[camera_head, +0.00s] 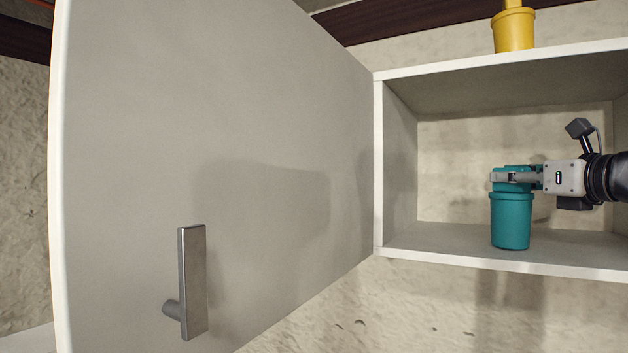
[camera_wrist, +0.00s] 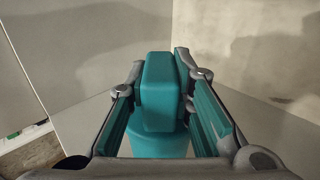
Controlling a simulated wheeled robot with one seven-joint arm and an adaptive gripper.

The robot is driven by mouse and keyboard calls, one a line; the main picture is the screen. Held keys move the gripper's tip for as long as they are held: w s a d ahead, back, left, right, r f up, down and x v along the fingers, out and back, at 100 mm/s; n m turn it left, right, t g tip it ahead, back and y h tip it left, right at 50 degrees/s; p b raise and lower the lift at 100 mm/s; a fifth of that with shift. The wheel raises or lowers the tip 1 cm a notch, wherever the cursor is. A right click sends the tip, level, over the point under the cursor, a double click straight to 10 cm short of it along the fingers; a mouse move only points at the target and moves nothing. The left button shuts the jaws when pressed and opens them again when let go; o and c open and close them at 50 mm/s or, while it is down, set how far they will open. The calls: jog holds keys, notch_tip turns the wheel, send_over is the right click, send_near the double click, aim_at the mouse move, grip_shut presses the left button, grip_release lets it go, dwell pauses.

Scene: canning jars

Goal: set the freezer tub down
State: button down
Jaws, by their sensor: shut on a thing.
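The freezer tub (camera_head: 511,220) is a teal round container with a wider rim and a block-shaped teal grip (camera_wrist: 160,90) on top. It is upright inside the open white cabinet, over the cabinet floor (camera_head: 440,242). Its base is at or very close to that floor; I cannot tell whether it touches. My gripper (camera_head: 508,178) reaches in from the right and is shut on the top grip. In the wrist view one finger of my gripper (camera_wrist: 161,82) lies on each side of the grip, and the tub's body shows below, partly hidden.
The cabinet door (camera_head: 230,130) stands wide open at the left, with a metal handle (camera_head: 193,282). A yellow container (camera_head: 514,31) stands on the cabinet top (camera_head: 440,66). The cabinet floor left of the tub is clear, up to the side wall (camera_head: 401,165).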

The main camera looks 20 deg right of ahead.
jog(key=shift+f, duration=0.2)
jog(key=c, duration=1.4)
grip_release()
